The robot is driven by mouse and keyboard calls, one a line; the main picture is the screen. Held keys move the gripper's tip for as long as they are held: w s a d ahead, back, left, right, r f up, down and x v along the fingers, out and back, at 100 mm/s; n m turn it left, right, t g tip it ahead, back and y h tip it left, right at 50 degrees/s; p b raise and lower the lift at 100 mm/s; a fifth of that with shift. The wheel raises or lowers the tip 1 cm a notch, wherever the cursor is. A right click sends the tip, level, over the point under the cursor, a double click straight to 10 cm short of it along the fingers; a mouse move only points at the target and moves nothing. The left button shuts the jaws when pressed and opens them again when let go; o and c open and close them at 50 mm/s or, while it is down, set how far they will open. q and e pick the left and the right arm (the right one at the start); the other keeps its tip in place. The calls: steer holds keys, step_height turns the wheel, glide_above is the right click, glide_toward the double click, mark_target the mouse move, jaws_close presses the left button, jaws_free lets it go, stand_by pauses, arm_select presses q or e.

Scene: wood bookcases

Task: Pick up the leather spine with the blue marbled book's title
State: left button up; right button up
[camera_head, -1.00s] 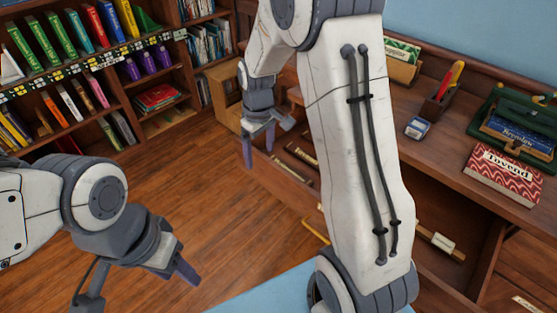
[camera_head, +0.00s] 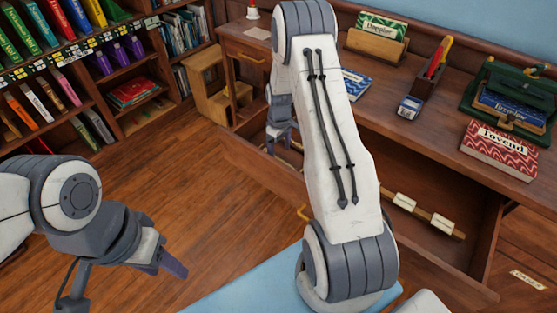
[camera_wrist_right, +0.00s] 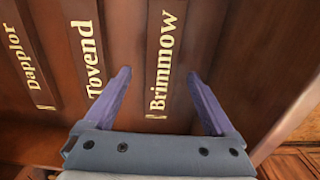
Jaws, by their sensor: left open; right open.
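My right gripper (camera_head: 280,138) is open and low over the drawer. In the right wrist view its two fingers (camera_wrist_right: 158,75) stand on either side of a dark leather spine lettered "Brimmow" (camera_wrist_right: 160,62). The spine lies flat in the drawer; I cannot tell how deep the fingertips are. Spines lettered "Tovend" (camera_wrist_right: 93,55) and "Dapplor" (camera_wrist_right: 30,65) lie to its left. A blue marbled book (camera_head: 512,108) sits in a green press on the desk; its small title seems to begin with "Br". My left gripper (camera_head: 172,264) is empty and open above the floor.
On the desk are a red patterned "Tovend" book (camera_head: 500,150), a green "Dapplor" book (camera_head: 382,24) in a wooden holder, a small blue box (camera_head: 410,106) and a tool holder (camera_head: 430,75). Another blue-and-white item (camera_head: 357,84) is partly behind my arm. Bookcases stand left.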

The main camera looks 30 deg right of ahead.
steer(key=shift+a+f, duration=0.1)
steer(key=shift+f, duration=1.2)
steer(key=c, duration=1.4)
steer(key=shift+r, duration=0.15)
